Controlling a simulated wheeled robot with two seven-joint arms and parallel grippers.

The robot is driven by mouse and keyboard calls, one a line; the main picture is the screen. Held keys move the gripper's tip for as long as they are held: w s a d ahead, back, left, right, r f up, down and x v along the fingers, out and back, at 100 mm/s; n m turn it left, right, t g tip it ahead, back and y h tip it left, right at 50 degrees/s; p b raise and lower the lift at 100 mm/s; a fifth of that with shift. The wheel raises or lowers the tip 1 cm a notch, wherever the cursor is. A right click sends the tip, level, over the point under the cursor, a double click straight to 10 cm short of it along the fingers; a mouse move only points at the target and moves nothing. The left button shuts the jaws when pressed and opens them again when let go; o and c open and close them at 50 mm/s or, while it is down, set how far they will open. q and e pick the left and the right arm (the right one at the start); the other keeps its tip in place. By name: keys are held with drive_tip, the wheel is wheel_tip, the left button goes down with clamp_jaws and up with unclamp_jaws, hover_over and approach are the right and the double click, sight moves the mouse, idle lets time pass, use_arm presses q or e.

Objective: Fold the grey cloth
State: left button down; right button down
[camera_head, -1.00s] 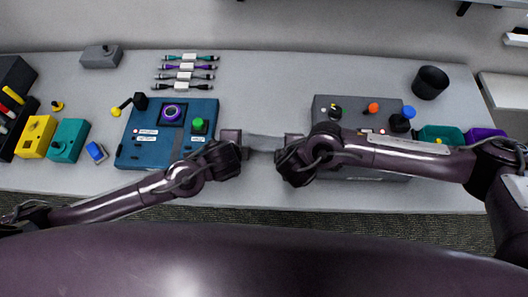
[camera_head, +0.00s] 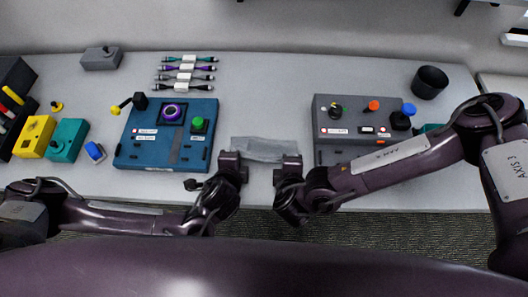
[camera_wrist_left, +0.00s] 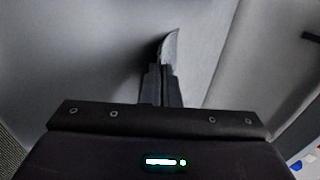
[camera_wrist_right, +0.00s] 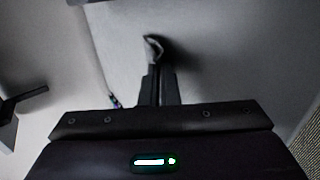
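The grey cloth (camera_head: 264,149) is a narrow strip near the table's front edge, between the blue panel and the grey panel. My left gripper (camera_head: 231,157) is at its left end, and my right gripper (camera_head: 291,160) is at its right end. In the left wrist view the fingers (camera_wrist_left: 162,82) are closed together, with a corner of the cloth (camera_wrist_left: 170,45) sticking out past the tips. In the right wrist view the fingers (camera_wrist_right: 158,84) are also closed, with a small bit of cloth (camera_wrist_right: 153,48) at the tips. Much of the cloth's ends is hidden by the grippers.
The blue panel (camera_head: 145,161) stands left of the cloth, the grey panel (camera_head: 340,104) right. Several cables (camera_head: 187,69) lie at the back. A black cup (camera_head: 429,82) stands at back right. The table (camera_head: 262,95) is bare behind the cloth.

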use_arm(q)
drive_tip(key=shift+s, duration=0.1)
drive_tip(key=c, duration=1.3)
unclamp_jaws()
use_arm(e)
drive_tip(key=c, duration=1.3)
unclamp_jaws()
drive_tip(key=shift+s, duration=0.1)
use_arm(q)
drive_tip(key=shift+s+r, duration=0.2)
drive_tip(key=shift+r, duration=0.15)
use_arm(e)
drive_tip(key=shift+s+r, duration=0.1)
drive_tip(key=shift+r, duration=0.25)
use_arm(q)
drive_tip(key=s+r, duration=0.3)
drive_tip(key=r, duration=0.2)
drive_tip(key=s+r, duration=0.2)
drive_tip(key=r, duration=0.1)
drive_tip(key=shift+s+r, duration=0.15)
drive_tip(key=shift+s, duration=0.2)
use_arm(e)
drive_tip(key=s+r, duration=0.4)
drive_tip(key=r, duration=0.1)
drive_tip(key=s+r, duration=0.1)
drive_tip(key=r, duration=0.2)
drive_tip(key=shift+s+r, duration=0.1)
drive_tip(key=shift+s, duration=0.3)
